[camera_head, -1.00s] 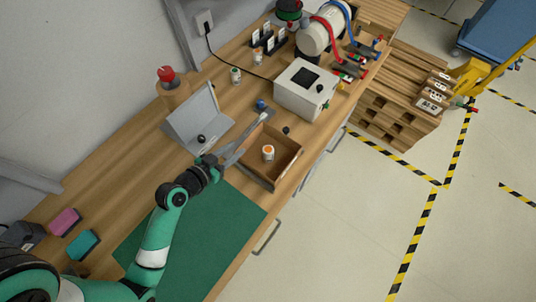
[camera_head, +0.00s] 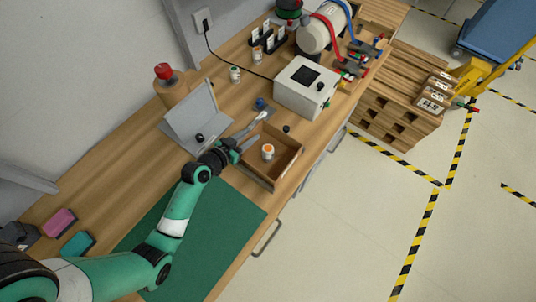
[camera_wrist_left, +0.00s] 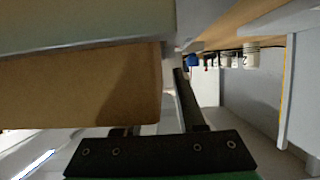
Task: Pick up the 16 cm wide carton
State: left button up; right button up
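An open-topped brown box (camera_head: 288,163), the only carton-like thing I can pick out, stands on the bench; its width cannot be read. A white bottle with an orange cap (camera_head: 267,152) stands inside it. My left gripper (camera_head: 236,150) is at the box's left corner and looks open; I cannot tell whether it touches. In the left wrist view, a brown panel (camera_wrist_left: 80,90), likely the box's side, fills the left. One dark finger (camera_wrist_left: 188,100) shows beside it; the other is mostly hidden behind the panel. My right gripper is not in view.
A grey angled stand (camera_head: 192,120) is close behind the gripper, with a wrench-like tool (camera_head: 250,125) beside the box. A white control box (camera_head: 303,88) stands farther back. The green mat (camera_head: 205,240) is clear apart from my arm above it.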

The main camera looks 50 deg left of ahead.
pick_arm(q)
grip_shut()
dwell(1.2)
